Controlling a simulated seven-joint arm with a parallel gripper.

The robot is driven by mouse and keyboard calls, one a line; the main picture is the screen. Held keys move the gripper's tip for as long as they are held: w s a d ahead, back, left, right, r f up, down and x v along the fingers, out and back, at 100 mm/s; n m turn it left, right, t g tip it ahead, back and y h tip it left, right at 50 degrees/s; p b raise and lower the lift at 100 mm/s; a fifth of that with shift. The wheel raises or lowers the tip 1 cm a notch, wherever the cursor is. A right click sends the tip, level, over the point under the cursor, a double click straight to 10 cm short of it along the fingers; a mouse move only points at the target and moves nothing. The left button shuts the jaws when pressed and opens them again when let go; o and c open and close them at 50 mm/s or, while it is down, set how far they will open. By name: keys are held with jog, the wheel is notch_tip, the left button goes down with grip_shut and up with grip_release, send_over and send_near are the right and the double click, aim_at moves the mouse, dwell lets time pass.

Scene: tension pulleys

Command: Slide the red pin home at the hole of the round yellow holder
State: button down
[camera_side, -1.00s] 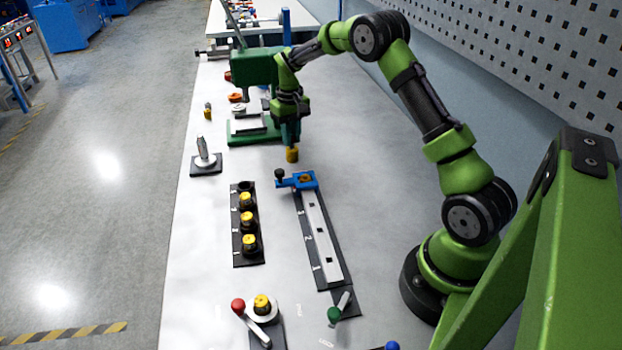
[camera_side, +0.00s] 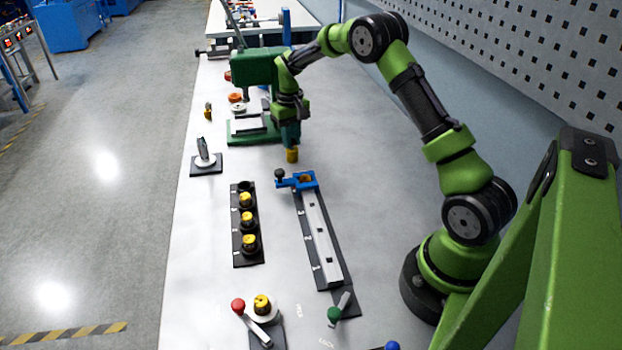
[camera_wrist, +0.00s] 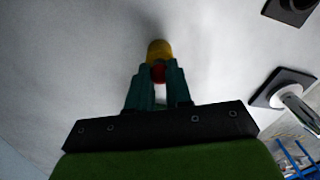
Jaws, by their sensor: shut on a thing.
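My gripper (camera_side: 291,140) points down at the far part of the table, in front of the green press. It is shut on the red pin (camera_wrist: 158,72), of which a small part shows between the fingertips in the wrist view. The round yellow holder (camera_side: 292,156) is directly below the fingertips. In the wrist view the holder (camera_wrist: 159,48) appears just beyond the red pin, in line with it. The fingers (camera_wrist: 157,80) hide most of the pin. I cannot see the hole or tell how far the pin is in it.
The blue clamp (camera_side: 300,180) on the long slotted rail (camera_side: 322,240) is close in front. A black rack (camera_side: 237,220) with several yellow-topped pulleys lies left of it. The green press (camera_side: 255,75) stands behind. A red-knobbed lever (camera_side: 239,305) is near the front.

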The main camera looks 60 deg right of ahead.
jog(key=shift+f, duration=0.1)
jog(key=c, duration=1)
grip_release()
jog(key=shift+o, duration=0.2)
notch_tip(320, 180, up, 17)
